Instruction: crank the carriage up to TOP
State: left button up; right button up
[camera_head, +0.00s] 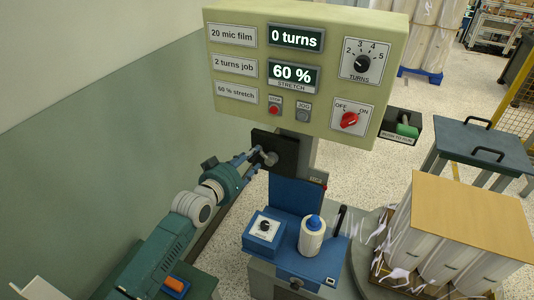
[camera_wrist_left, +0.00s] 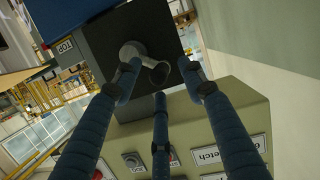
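The grey metal crank (camera_head: 269,158) sits on a black plate (camera_head: 290,149) on the mast, under the control panel. It also shows in the left wrist view (camera_wrist_left: 158,73), with its round hub and a short knob. My left gripper (camera_head: 252,162) is at the crank, its blue fingers spread on either side of the knob in the left wrist view (camera_wrist_left: 162,75); contact cannot be told. The blue carriage (camera_head: 328,262) is low on the mast, bearing a white bottle-like roll with a blue cap (camera_head: 312,236). A small TOP label (camera_wrist_left: 65,45) shows upside down. My right gripper is out of view.
The control panel (camera_head: 245,113) reads 0 turns and 60 % above the crank. A green-grey wall (camera_head: 90,160) fills the left.

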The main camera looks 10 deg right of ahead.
pick_arm(q)
jog(key=shift+s+a+p, duration=0.3)
jog(key=shift+s+p, duration=0.25)
jog(key=shift+p, duration=0.05)
jog(key=shift+s+a+p, duration=0.55)
jog(key=shift+s+p, duration=0.2)
jog(key=shift+s, duration=0.15)
jog(key=shift+s+a+f+p, duration=0.1)
jog(key=shift+s+a+p, duration=0.3)
jog(key=shift+s, duration=0.2)
jog(key=shift+s+a+p, duration=0.35)
jog(key=shift+s, duration=0.25)
